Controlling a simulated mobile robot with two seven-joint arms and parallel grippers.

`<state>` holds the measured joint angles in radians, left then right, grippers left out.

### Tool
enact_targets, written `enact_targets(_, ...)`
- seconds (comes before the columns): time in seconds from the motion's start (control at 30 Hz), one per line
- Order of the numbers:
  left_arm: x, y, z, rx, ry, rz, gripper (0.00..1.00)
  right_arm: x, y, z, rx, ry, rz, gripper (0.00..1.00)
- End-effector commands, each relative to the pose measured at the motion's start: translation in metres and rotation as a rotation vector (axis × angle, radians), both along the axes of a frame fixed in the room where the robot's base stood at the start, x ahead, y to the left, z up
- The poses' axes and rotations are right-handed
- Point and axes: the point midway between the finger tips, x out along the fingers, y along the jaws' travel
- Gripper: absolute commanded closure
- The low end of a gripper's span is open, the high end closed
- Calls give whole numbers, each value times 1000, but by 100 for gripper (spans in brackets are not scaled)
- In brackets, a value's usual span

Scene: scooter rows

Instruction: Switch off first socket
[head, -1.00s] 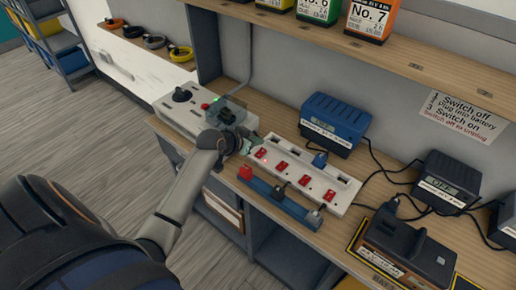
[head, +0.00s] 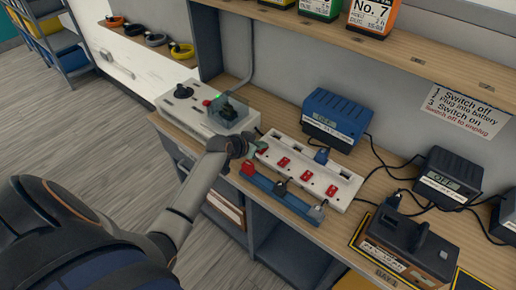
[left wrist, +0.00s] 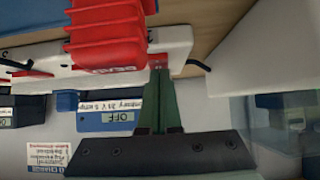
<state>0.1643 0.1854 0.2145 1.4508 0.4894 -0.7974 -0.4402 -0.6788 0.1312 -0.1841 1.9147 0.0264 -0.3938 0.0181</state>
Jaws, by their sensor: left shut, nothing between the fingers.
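The white socket strip (head: 343,193) lies on the bench with a row of red switches. The second switch (head: 283,162) and the others to its right are in clear view. My left gripper (head: 259,143) is shut and empty at the strip's far left end, over the first socket. It largely covers the first switch, so I cannot tell its position or whether the fingers touch it. In the left wrist view the green fingers (left wrist: 159,98) are together, tips at the white strip (left wrist: 175,45), beside a ribbed red block (left wrist: 105,45). My right gripper is out of view.
A blue rail (head: 263,183) with a red block (head: 249,168) and plugs runs along the strip's front. A blue charger (head: 335,118) stands behind. A white control box (head: 190,113) stands left; black chargers and cables crowd the right.

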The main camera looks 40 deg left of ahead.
Motion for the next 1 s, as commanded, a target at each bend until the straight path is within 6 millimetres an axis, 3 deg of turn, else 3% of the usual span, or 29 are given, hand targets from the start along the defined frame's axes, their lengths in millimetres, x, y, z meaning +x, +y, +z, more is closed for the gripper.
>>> enact_targets(0.03,8,0,-5,1,-1,-1,100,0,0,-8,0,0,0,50)
enact_targets(1.0,22,-2,4,0,2,-1,100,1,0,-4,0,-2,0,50)
